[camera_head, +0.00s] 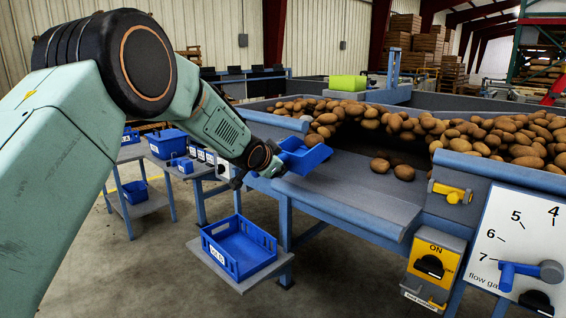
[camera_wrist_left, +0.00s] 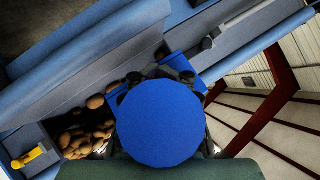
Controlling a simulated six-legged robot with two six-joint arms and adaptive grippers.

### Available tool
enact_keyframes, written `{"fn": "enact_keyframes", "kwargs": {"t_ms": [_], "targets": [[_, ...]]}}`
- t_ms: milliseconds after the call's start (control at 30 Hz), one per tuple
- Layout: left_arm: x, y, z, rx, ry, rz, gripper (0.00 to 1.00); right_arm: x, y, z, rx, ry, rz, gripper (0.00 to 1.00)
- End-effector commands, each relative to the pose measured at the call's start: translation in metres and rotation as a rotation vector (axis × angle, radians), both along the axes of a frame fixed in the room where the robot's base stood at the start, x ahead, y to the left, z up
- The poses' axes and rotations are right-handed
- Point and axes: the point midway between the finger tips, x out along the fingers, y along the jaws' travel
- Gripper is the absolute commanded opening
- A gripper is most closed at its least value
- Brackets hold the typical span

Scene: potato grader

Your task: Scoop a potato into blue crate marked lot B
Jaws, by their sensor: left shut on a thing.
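My left gripper (camera_head: 266,164) is shut on a blue scoop (camera_head: 303,156) and holds it over the left end of the grey chute (camera_head: 350,190). In the left wrist view a large blue disc (camera_wrist_left: 160,124), seemingly part of the scoop, hides much of the gripper. I cannot tell whether anything lies in the scoop. Many potatoes (camera_head: 500,138) are heaped at the back, some just behind the scoop. A few loose potatoes (camera_head: 404,172) lie on the chute. A blue crate (camera_head: 268,240) with a white label, too small to read surely, stands low on a shelf and looks empty. My right gripper is not in view.
Other blue bins (camera_head: 168,144) stand on a side table at the left. A yellow-handled lever (camera_head: 452,192), a yellow ON switch box (camera_head: 432,262) and a dial panel with a blue lever (camera_head: 518,270) are at the right. A light-green block (camera_head: 348,83) is at the back.

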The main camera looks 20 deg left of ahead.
Motion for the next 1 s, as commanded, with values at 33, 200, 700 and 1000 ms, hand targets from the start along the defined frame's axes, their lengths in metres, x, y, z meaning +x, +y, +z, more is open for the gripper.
{"fn": "enact_keyframes", "kwargs": {"t_ms": [33,200,700,1000], "targets": [[-0.001,0.006,0.005,-0.002,-0.003,0.001,0.00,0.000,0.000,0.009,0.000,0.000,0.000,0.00],[-0.004,0.022,0.005,-0.002,-0.002,0.002,0.00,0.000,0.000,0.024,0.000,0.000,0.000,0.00],[-0.012,0.068,0.005,0.000,-0.002,0.001,0.00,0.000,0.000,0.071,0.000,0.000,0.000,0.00],[-0.016,0.096,0.006,-0.001,-0.003,0.002,0.00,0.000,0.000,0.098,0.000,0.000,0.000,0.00]]}}
